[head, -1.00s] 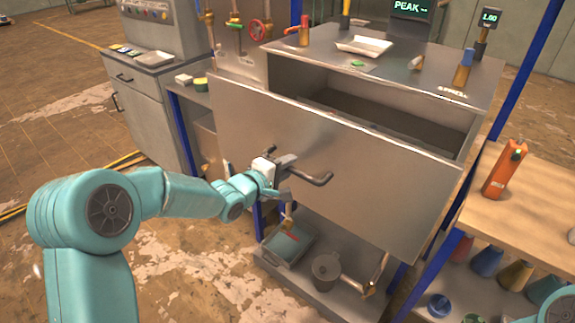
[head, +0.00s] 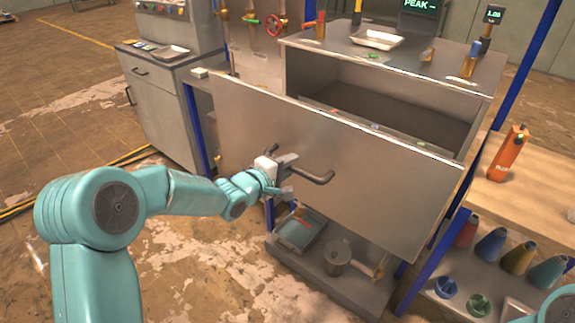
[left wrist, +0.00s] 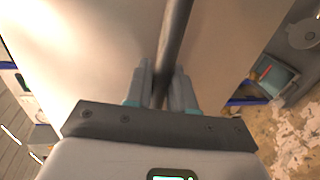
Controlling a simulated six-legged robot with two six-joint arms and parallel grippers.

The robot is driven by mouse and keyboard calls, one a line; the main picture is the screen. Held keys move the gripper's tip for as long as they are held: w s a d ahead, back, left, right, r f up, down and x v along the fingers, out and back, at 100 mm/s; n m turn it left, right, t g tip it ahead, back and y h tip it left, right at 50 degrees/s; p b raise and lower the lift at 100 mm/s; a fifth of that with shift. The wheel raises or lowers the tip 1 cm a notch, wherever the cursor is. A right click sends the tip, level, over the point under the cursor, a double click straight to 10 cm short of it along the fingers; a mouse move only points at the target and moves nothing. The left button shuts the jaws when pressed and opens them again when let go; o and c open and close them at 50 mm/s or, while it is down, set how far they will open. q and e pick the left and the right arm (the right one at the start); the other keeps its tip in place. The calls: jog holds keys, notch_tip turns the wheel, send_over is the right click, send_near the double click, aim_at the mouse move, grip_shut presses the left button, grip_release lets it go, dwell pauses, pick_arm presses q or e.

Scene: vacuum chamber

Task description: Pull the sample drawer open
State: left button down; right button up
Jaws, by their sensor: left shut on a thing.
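The sample drawer has a wide grey metal front (head: 385,185) that stands well out from its cabinet (head: 425,95). The dark drawer inside (head: 390,115) shows behind the front's top edge, with a few small things near that edge. My left gripper (head: 286,165) is shut on the dark bar handle (head: 318,177) on the front, left of the bar's right end. In the left wrist view the handle bar (left wrist: 176,35) runs between the two fingers of my left gripper (left wrist: 163,82). My right gripper is out of view.
An orange device (head: 507,153) stands on the wooden bench at right, above a shelf with several coloured cones (head: 520,256). A low shelf under the drawer holds a tray (head: 300,232) and a grey pot (head: 338,258). A grey cabinet (head: 160,100) stands at left.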

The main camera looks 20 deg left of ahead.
pick_arm(q)
jog(key=shift+w+d, duration=0.1)
jog(key=shift+w, duration=0.05)
jog(key=c, duration=1.1)
grip_release()
jog(key=shift+w, duration=0.1)
jog(key=v, duration=1.6)
jog(key=shift+s, duration=0.2)
